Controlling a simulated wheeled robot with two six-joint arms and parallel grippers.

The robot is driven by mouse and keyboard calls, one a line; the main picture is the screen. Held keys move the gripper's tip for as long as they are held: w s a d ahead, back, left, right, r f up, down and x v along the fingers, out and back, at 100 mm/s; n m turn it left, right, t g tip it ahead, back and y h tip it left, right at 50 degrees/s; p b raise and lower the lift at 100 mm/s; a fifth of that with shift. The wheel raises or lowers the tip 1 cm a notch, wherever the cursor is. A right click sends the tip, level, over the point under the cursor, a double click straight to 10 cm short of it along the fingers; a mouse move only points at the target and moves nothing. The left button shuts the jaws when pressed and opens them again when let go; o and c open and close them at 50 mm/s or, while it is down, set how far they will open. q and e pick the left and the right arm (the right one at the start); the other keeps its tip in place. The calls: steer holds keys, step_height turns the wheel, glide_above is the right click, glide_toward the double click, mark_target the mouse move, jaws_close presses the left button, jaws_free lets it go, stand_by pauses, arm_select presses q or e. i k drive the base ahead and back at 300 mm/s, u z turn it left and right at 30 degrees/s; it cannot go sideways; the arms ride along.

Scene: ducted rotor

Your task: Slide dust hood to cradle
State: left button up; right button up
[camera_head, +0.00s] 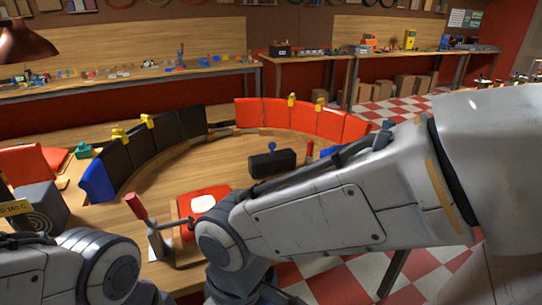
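I cannot pick out the dust hood or the cradle with certainty. A dark block with a blue knob on top (272,162) stands on the wooden bench (215,165), inside a curved row of panels. A red piece with a white top (203,199) lies nearer, partly behind my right arm. My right arm reaches across from the right and bends down at the front edge. My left arm shows at the bottom left. Neither gripper's fingers show, so what they hold is hidden.
Black panels (155,138) and red panels (290,115) with yellow clips form the curve. A red-handled toggle clamp (138,208) stands upright at the front. A dark box with a coiled face (40,208) is at left. The bench between the curve and the dark block is clear.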

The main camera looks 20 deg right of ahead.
mark_target(273, 161)
steer(key=k, duration=0.65)
steer(key=z, duration=0.45)
steer(key=i, duration=1.3)
steer(key=u, duration=0.9)
